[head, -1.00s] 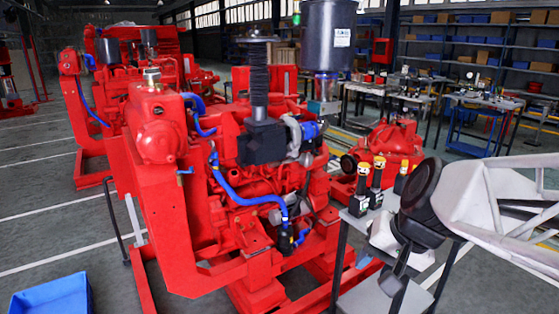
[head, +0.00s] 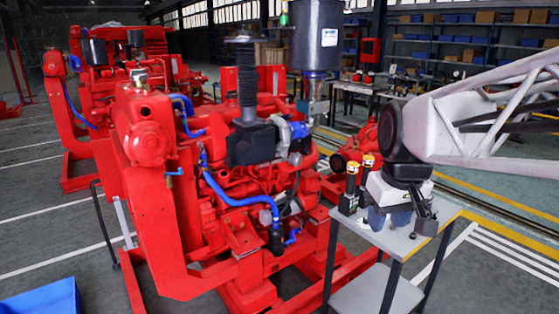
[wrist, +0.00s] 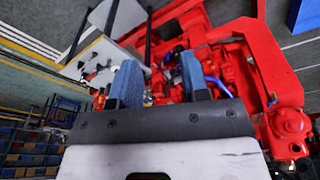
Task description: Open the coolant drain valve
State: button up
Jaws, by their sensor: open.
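The red diesel pumpset (head: 225,185) stands left of centre in the head view. A small blue lever (head: 174,172) sticks out from its tall red front housing (head: 148,135), below the round boss. It looks like the drain valve handle, but its label and exact position are too small to read. In the wrist view a small blue spot (wrist: 272,103) beside the red round boss (wrist: 291,124) may be the same lever. My gripper (head: 390,218) is over the small grey table, right of the pumpset and well apart from the lever. Its blue fingers (wrist: 160,78) are spread and empty.
The grey table (head: 432,218) carries black bottles with yellow tops (head: 350,185) close beside my gripper. Blue hoses (head: 225,195) run along the engine. A blue bin (head: 45,297) lies at lower left. Open floor (head: 60,225) lies left of the pumpset.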

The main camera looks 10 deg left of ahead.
jog(key=w+a+r+n+g, duration=0.1)
jog(key=w+a+r+n, duration=0.3)
jog(key=w+a, duration=0.85)
jog(key=w+a+r+n, duration=0.2)
jog(key=w+a+n, duration=0.3)
jog(key=w+a, duration=0.75)
jog(key=w+a+f+n, duration=0.3)
jog(key=a, duration=0.9)
jog(key=w+a+f+n, duration=0.3)
jog(key=w+a, duration=0.1)
jog(key=a, duration=0.8)
jog(key=w+a+f+n+g, duration=0.1)
jog(key=w+a+f+n, duration=0.2)
jog(key=a, duration=0.9)
jog(key=shift+w+a+f+n+h, duration=0.1)
jog(key=shift+w+n+h, duration=0.2)
jog(key=shift+w+n, duration=0.15)
jog(key=shift+a+f, duration=0.1)
jog(key=shift+a, duration=0.25)
jog(key=shift+f, duration=0.15)
jog(key=shift+f, duration=3.75)
